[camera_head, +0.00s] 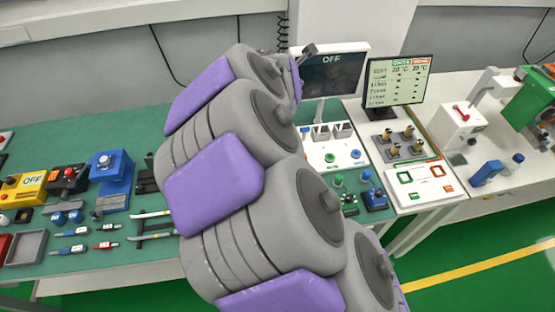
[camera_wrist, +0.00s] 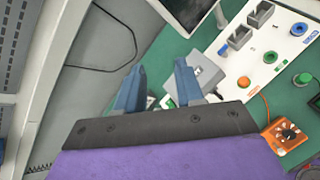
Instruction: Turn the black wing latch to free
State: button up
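In the wrist view my gripper (camera_wrist: 158,82) points its two blue fingers at the bench, spread apart with nothing clearly held between them. A grey block (camera_wrist: 208,74) lies just beyond the right finger, which partly covers it. An orange box (camera_wrist: 290,136) with a black winged knob (camera_wrist: 288,133) is at the lower right of the wrist view, clear of the fingers. I cannot tell for certain whether this knob is the black wing latch. In the head view my arm hides the middle of the bench, and no wing latch can be made out.
A white panel (camera_wrist: 268,54) with coloured buttons lies right of the fingers. A yellow OFF box (camera_head: 28,187) and a blue device (camera_head: 110,174) are at left.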

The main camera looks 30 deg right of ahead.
jog(key=s+a+f+n+g+y, duration=0.1)
jog(key=s+f+n+g+y, duration=0.15)
jog(key=f, duration=0.45)
jog(key=s+a+f+n+g+y, duration=0.1)
jog(key=f+n, duration=0.3)
jog(key=f, duration=0.3)
jog(key=s+f+n+g+y, duration=0.1)
jog(key=s+f+n+g, duration=0.15)
jog(key=f, duration=0.45)
jog(key=b+x, duration=0.1)
jog(key=x, duration=0.4)
jog(key=w+b+x, duration=0.1)
jog(key=b+x, duration=0.1)
jog(key=x, duration=0.3)
jog(key=b+x, duration=0.1)
jog(key=x, duration=0.3)
jog(key=shift+w+a+f+b, duration=0.15)
jog(key=shift+w+f+b, duration=0.05)
jog(key=shift+w+b, duration=0.15)
jog(key=shift+w+d+f, duration=0.3)
jog(key=shift+d+f, duration=0.2)
jog(key=shift+f, duration=0.2)
jog(key=shift+a, duration=0.15)
jog(key=shift+c, duration=0.3)
jog(key=c, duration=0.3)
grip_shut()
